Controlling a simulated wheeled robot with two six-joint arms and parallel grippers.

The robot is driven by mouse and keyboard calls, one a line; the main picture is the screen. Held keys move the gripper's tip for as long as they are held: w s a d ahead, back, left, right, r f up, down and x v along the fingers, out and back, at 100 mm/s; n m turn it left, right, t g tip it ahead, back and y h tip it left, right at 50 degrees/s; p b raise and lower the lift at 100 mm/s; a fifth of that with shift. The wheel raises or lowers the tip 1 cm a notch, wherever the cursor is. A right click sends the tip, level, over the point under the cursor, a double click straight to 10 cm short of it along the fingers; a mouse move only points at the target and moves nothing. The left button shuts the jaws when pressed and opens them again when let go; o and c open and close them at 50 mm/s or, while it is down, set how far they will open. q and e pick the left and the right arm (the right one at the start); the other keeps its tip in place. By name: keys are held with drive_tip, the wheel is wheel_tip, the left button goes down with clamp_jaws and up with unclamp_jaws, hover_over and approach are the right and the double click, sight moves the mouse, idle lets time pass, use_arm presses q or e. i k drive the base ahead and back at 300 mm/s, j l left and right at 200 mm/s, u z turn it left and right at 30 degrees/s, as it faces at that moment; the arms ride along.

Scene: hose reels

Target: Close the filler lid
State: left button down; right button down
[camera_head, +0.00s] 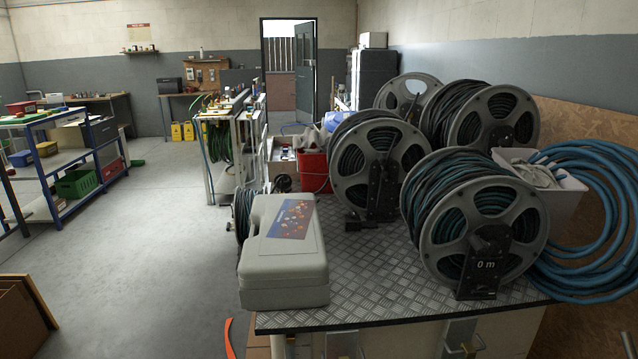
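I cannot make out a filler lid in this view. Neither of my grippers shows. A grey plastic case (283,262) with a blue and orange label lies on the left end of the metal-topped bench (360,279), its top down. Metal brackets or latches (461,340) show on the bench's front side at the bottom edge, cut off by the frame.
Several hose reels stand on the bench, the nearest marked "0 m" (475,225). A grey bin (545,190) and a coiled blue hose (598,215) are at the right. A blue shelf rack (65,165) stands at the left. The grey floor (150,260) between is mostly clear.

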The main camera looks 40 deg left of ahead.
sight(288, 181)
drive_tip(key=i+j+z, duration=0.1)
drive_tip(key=j+z, duration=0.25)
drive_tip(key=j, duration=1.1)
drive_tip(key=k+j+z, duration=0.1)
drive_tip(key=j+z, duration=0.3)
drive_tip(key=j, duration=1)
